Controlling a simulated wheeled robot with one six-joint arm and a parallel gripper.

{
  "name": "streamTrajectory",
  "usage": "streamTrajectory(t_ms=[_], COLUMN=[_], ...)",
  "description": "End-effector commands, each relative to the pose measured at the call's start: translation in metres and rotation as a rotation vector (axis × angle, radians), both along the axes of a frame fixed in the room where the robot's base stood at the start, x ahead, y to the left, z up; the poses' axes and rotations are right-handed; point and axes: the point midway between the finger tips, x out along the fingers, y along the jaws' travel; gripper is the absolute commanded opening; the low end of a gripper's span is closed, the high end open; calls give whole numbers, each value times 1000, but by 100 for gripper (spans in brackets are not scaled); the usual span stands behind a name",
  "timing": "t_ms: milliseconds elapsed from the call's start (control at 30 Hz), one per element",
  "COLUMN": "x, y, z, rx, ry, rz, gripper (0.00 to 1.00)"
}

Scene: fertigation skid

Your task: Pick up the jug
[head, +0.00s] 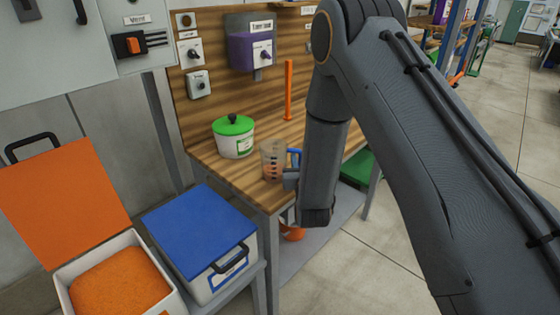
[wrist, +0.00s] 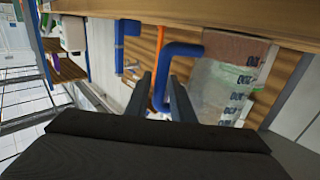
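The jug (head: 272,160) is clear with dark marks and a blue handle (head: 294,157). It stands on the wooden bench near the front edge. In the wrist view the jug (wrist: 225,85) is at the right, and its blue handle (wrist: 181,49) reaches toward the middle. My gripper (head: 290,178) is beside the jug on its handle side, mostly hidden by my arm. In the wrist view my gripper's (wrist: 160,88) two dark fingers are apart, and part of the handle shows in the gap. I cannot tell whether they touch it.
A white tub with a green lid (head: 234,137) stands left of the jug. An orange post (head: 289,90) rises behind it. A blue-lidded box (head: 200,232) and an open bin of orange grains (head: 120,283) stand at the lower left.

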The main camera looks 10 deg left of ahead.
Motion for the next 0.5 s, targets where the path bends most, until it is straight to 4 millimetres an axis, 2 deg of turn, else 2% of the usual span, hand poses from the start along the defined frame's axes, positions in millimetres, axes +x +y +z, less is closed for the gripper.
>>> streamTrajectory(t_ms=[100, 200, 433, 467, 500], x=[15, 22, 24, 24, 24], y=[1, 2, 2, 1, 1], z=[2, 0, -1, 0, 0], rx=[0, 0, 0, 0, 0], ry=[0, 0, 1, 1, 1], rz=[-2, -2, -3, -3, -3], gripper=[22, 22, 22, 20, 13])
